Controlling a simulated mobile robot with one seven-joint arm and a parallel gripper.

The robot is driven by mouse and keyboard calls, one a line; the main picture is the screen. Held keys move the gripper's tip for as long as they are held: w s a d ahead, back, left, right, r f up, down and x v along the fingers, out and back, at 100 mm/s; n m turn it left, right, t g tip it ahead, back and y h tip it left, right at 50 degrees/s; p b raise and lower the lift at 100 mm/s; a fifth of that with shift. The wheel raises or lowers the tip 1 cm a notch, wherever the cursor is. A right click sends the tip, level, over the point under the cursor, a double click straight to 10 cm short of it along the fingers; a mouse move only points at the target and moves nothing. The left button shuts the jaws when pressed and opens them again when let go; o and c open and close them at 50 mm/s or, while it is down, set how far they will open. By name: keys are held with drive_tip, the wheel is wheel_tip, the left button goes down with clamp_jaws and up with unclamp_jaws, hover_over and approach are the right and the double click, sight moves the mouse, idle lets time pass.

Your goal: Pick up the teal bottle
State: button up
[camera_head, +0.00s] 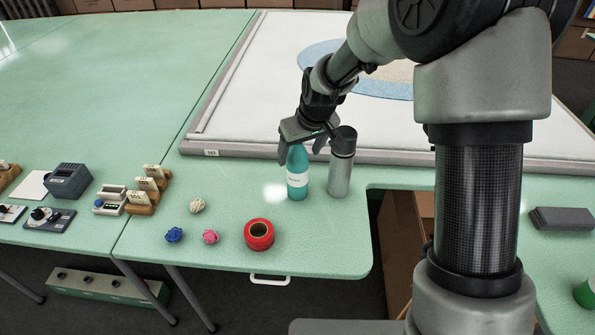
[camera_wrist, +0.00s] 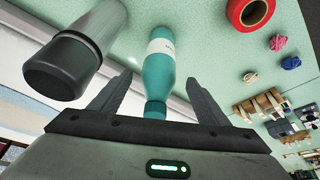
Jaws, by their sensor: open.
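The teal bottle (camera_head: 297,178) stands upright on the green table and has a white label. My gripper (camera_head: 301,150) is at the top of the bottle, with one finger on each side. In the wrist view, the teal bottle (camera_wrist: 159,72) lies between the two spread fingers of my gripper (camera_wrist: 160,92). The fingers are open and a gap shows on both sides of the bottle. The gripper partly hides the bottle's top in the head view.
A grey bottle with a dark cap (camera_head: 341,165) stands close to the right of the teal bottle. A red tape roll (camera_head: 259,235) and several small yarn balls (camera_head: 210,237) lie in front and left. A white framed panel (camera_head: 240,110) is behind.

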drive_tip(key=x, duration=0.5)
drive_tip(key=shift+w+f, duration=0.15)
drive_tip(key=shift+f, duration=0.2)
drive_tip(key=c, duration=1.4)
drive_tip(key=shift+r, duration=0.15)
drive_tip(key=shift+c, duration=0.8)
